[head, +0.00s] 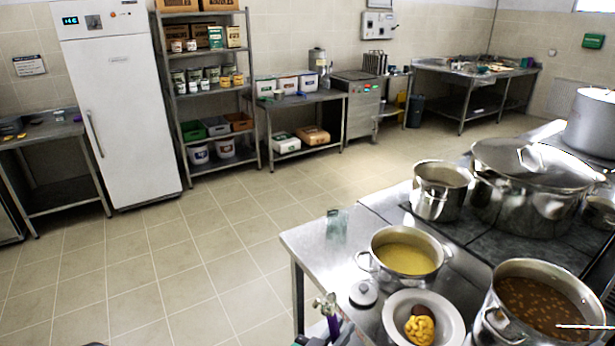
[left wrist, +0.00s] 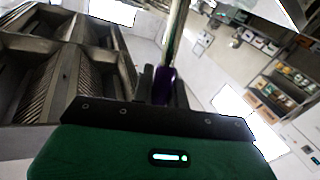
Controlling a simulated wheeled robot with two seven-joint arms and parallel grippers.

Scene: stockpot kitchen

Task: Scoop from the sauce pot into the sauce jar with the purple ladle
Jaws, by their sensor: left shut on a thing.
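My left gripper (head: 328,334) shows at the bottom edge of the head view, left of the counter's front end. It is shut on the purple ladle (head: 333,323). In the left wrist view the ladle's purple grip (left wrist: 163,84) is between the fingers and its metal shaft runs up out of the picture; I cannot make out its bowl. A steel pot of yellow sauce (head: 406,258) stands on the counter. A small clear, greenish jar (head: 337,223) stands at the counter's left edge, behind that pot. My right gripper is not in view.
A small round lid (head: 364,294) and a pale bowl of yellow and brown pieces (head: 445,312) are in front of the yellow pot. A pot of brown stew (head: 540,306) is at right. Larger pots (head: 440,190) stand behind. Bare counter (head: 310,243) surrounds the jar.

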